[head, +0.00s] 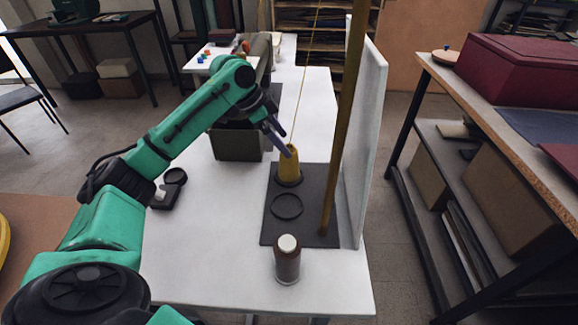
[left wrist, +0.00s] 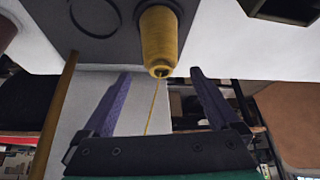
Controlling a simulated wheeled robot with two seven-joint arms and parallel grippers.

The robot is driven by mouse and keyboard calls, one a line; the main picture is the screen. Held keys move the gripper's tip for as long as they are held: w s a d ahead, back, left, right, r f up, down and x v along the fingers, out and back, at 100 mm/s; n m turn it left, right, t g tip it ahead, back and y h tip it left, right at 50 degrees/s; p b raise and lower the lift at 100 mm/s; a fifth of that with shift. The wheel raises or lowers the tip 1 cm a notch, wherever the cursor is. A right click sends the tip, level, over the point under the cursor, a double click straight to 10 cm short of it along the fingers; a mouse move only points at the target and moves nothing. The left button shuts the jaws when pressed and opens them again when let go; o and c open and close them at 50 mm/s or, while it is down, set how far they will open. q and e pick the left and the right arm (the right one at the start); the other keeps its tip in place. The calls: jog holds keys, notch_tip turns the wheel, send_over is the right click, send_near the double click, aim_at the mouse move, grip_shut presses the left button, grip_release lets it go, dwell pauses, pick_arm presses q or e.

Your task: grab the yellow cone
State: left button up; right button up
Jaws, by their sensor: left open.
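The yellow cone (head: 289,167) is a spool of yellow thread standing upright on a dark base plate (head: 269,232) on the white table. A yellow thread runs up from its top. In the left wrist view the cone (left wrist: 158,38) shows with its narrow end towards my gripper. My left gripper (head: 286,145) is at the cone's top in the head view. In the left wrist view the two purple fingers of this gripper (left wrist: 160,74) are spread wide, with the cone's narrow end between the tips and clear of both. My right gripper is not in view.
An ochre post (head: 344,120) and a white upright panel (head: 367,130) stand right of the cone. A dark bin (head: 236,146) stands to its left. An empty ring (head: 287,206) and a brown bottle (head: 287,264) are nearer.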

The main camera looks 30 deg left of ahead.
aim_at(294, 154)
pick_arm(q)
jog(key=x, duration=0.7)
jog(key=shift+w+f+p, duration=0.1)
jog(key=shift+p, duration=0.25)
jog(key=c, duration=1.5)
